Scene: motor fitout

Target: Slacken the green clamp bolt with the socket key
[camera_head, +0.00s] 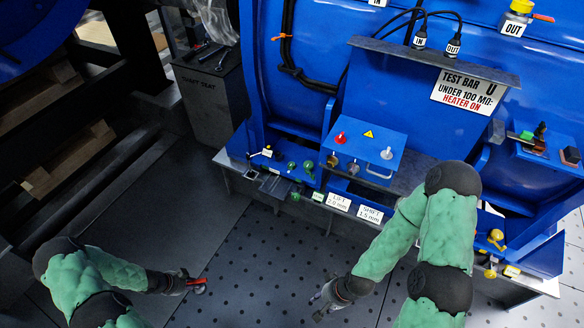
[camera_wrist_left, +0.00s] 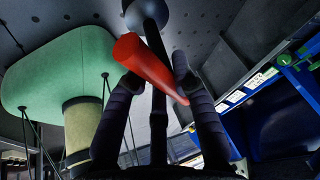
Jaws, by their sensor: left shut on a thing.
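My left gripper (camera_head: 190,282) is shut on a red-handled tool, the socket key (camera_head: 199,286), low over the floor in front of the blue machine. In the left wrist view the tapered red handle (camera_wrist_left: 148,66) lies slanted between the two dark fingers (camera_wrist_left: 160,110), with a dark shaft and round end beside it. Small green bolt-like parts (camera_head: 308,165) sit on the low blue ledge at the machine's left; I cannot tell which is the clamp bolt. The left gripper is well apart from them. My right gripper (camera_head: 322,304) looks open and empty over the perforated floor.
A blue box (camera_head: 365,150) with red and white knobs stands on the ledge, above labels (camera_head: 338,202). A dark cart (camera_head: 212,90) with tools is at the back left. A yellow knob (camera_head: 496,236) is at the right. The perforated floor (camera_head: 255,265) between the grippers is clear.

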